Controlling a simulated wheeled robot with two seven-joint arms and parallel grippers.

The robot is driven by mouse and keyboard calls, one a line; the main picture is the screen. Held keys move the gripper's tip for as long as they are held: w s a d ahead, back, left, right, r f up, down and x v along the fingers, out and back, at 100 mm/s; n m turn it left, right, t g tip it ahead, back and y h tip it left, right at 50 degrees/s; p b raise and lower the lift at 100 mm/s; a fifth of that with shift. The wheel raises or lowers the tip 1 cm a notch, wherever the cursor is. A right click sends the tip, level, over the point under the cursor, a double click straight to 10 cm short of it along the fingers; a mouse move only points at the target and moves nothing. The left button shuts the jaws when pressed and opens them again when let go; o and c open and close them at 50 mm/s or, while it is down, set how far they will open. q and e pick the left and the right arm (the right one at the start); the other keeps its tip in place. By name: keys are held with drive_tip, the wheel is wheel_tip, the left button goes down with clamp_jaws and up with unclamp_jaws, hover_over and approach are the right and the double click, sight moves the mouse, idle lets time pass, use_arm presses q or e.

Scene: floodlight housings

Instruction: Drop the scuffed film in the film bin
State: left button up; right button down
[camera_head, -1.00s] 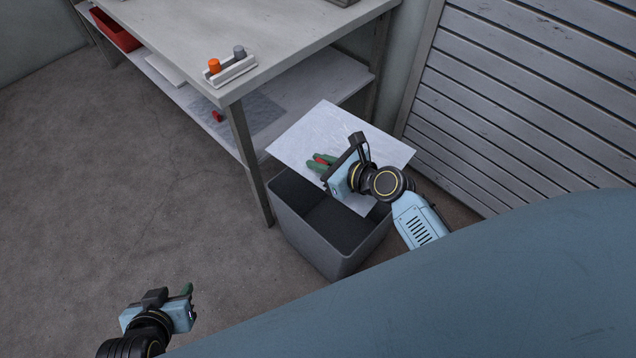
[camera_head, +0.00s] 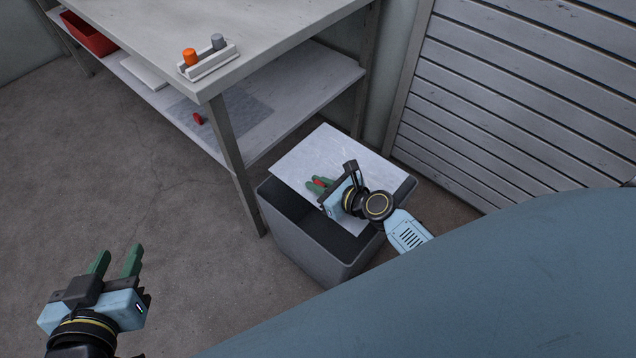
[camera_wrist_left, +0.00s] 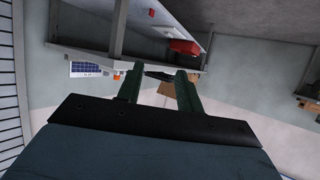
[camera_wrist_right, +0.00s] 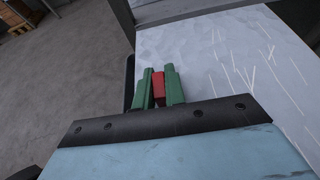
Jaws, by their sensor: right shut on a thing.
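The scuffed film (camera_head: 330,152) is a pale sheet with white scratch marks and a red tab (camera_head: 319,183). My right gripper (camera_head: 318,187) is shut on the red tab. The right wrist view shows the tab (camera_wrist_right: 158,88) between the green fingers and scratches across the film (camera_wrist_right: 235,60). The film lies over the mouth of the grey film bin (camera_head: 310,240), covering its far part; I cannot tell whether any of it is below the rim. My left gripper (camera_head: 116,262) is open and empty, low at the left, away from the bin.
A grey workbench (camera_head: 285,30) stands behind the bin, its leg (camera_head: 232,165) close to the bin's left side. An orange-and-grey knobbed holder (camera_head: 208,62) sits on top. Another sheet (camera_head: 238,108) with a red tab lies on the lower shelf. A slatted shutter (camera_head: 500,100) is at right; left floor is clear.

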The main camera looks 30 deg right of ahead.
drive_tip(key=shift+f+b, duration=0.6)
drive_tip(key=shift+f, duration=0.05)
drive_tip(key=shift+f+b, duration=0.45)
use_arm(q)
wheel_tip(320, 180, up, 15)
drive_tip(key=d+t+h+b, duration=0.2)
drive_tip(key=t+h, duration=0.2)
drive_tip(key=t, duration=0.7)
drive_tip(key=shift+s+d, duration=0.15)
drive_tip(key=shift+s, duration=0.25)
use_arm(e)
drive_tip(key=shift+f, duration=1.2)
use_arm(q)
drive_tip(key=shift+f, duration=0.1)
use_arm(e)
drive_tip(key=c, duration=1.4)
unclamp_jaws()
